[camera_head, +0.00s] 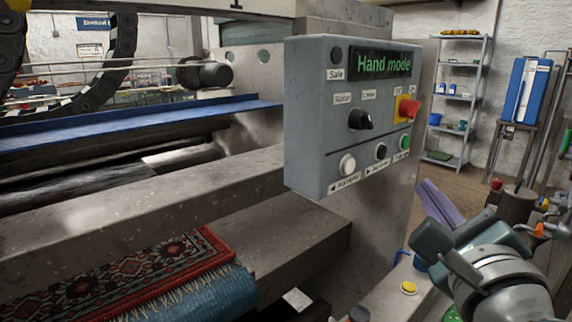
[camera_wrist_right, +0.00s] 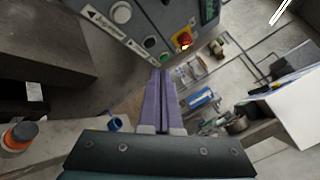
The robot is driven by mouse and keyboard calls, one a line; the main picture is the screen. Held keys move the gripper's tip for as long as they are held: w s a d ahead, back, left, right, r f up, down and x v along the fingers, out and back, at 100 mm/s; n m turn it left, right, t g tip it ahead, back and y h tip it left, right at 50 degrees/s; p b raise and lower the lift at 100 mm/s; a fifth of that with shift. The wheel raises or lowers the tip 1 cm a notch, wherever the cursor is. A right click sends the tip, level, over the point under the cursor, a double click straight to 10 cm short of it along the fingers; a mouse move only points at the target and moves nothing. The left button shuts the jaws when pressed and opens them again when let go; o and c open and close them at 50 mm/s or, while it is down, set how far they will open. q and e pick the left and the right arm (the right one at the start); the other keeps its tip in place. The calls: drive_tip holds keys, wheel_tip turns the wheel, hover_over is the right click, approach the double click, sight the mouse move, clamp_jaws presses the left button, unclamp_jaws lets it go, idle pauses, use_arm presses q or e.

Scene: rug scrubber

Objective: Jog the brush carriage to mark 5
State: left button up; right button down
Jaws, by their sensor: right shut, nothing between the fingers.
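The grey control box (camera_head: 303,120) stands in the middle of the head view. Its display (camera_head: 383,63) reads "Hand mode". On its face are a black selector knob (camera_head: 360,119), a white button (camera_head: 347,164), a black button (camera_head: 381,151) and a green button (camera_head: 405,143); the white and black ones have arrow labels. My right gripper (camera_head: 430,192) is shut and empty, below and right of the box, apart from it. In the right wrist view its purple fingers (camera_wrist_right: 158,80) lie together, below the green button (camera_wrist_right: 149,42). I cannot make out the brush carriage or mark 5. My left gripper is out of view.
A red stop button (camera_head: 408,108) juts from the box's right side. A patterned rug (camera_head: 130,275) lies on the machine at lower left. A cable chain (camera_head: 120,50) hangs at upper left. A shelf rack (camera_head: 461,95) stands at the back right.

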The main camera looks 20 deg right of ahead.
sight(349, 166)
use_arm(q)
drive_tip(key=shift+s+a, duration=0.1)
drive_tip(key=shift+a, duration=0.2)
use_arm(e)
drive_tip(key=shift+a, duration=0.2)
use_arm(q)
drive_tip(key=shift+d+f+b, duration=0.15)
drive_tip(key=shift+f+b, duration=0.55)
use_arm(e)
drive_tip(key=w+a, duration=0.3)
drive_tip(key=w, duration=0.5)
drive_tip(key=shift+a, duration=0.1)
idle(0.9)
drive_tip(key=shift+w, duration=0.1)
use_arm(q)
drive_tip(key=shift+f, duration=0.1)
use_arm(e)
drive_tip(key=shift+w+a, duration=0.2)
drive_tip(key=shift+w, duration=0.1)
idle(0.4)
